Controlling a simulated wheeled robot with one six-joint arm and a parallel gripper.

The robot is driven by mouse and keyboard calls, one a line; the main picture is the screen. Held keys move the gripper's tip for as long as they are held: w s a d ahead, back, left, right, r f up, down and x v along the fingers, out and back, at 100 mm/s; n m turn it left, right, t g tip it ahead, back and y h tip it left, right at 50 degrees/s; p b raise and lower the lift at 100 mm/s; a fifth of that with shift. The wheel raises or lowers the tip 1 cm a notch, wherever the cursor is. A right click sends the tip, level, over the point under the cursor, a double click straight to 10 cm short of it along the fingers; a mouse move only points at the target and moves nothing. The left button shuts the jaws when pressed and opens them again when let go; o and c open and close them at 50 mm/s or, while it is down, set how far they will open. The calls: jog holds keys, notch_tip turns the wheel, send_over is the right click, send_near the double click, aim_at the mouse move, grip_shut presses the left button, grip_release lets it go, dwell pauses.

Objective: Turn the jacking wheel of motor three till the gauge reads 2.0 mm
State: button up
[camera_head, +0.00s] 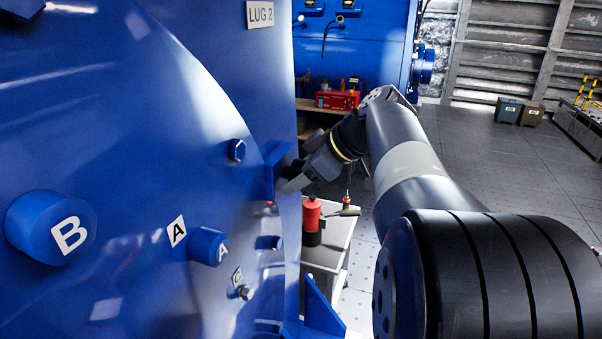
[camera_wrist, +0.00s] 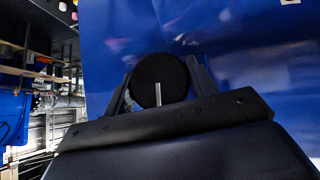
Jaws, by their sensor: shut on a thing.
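The jacking wheel (camera_wrist: 150,78) shows in the wrist view as a black round disc with a white line, which points down in the picture. It stands in front of a blue surface. My gripper (camera_wrist: 160,68) has one finger on each side of the wheel and is shut on it. In the head view my gripper (camera_head: 290,182) reaches in beside a blue bracket (camera_head: 273,170) on the edge of the large blue motor housing (camera_head: 120,130). The wheel is hidden there. No gauge reading can be made out in either view.
A "LUG 2" plate (camera_head: 260,14) is on the blue wall above. Blue bosses marked B (camera_head: 30,222) and A (camera_head: 207,246) stick out at left. A grey cart (camera_head: 325,255) with a red cylinder (camera_head: 311,215) stands below my gripper. The floor at right is mostly clear.

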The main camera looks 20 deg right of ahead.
jog(key=shift+r, duration=0.1)
jog(key=m+g+y+p, duration=0.1)
jog(key=g+y+p, duration=0.1)
jog(key=p, duration=0.2)
jog(key=shift+r+m, duration=0.15)
jog(key=shift+m, duration=0.15)
jog(key=m+g+y+p, duration=0.2)
jog(key=p, duration=0.1)
jog(key=shift+y+p, duration=0.35)
jog(key=shift+y, duration=0.05)
jog(key=shift+f+g, duration=0.2)
jog(key=shift+g, duration=0.1)
jog(key=o, duration=1)
jog(key=v, duration=1.1)
jog(key=shift+f, duration=0.2)
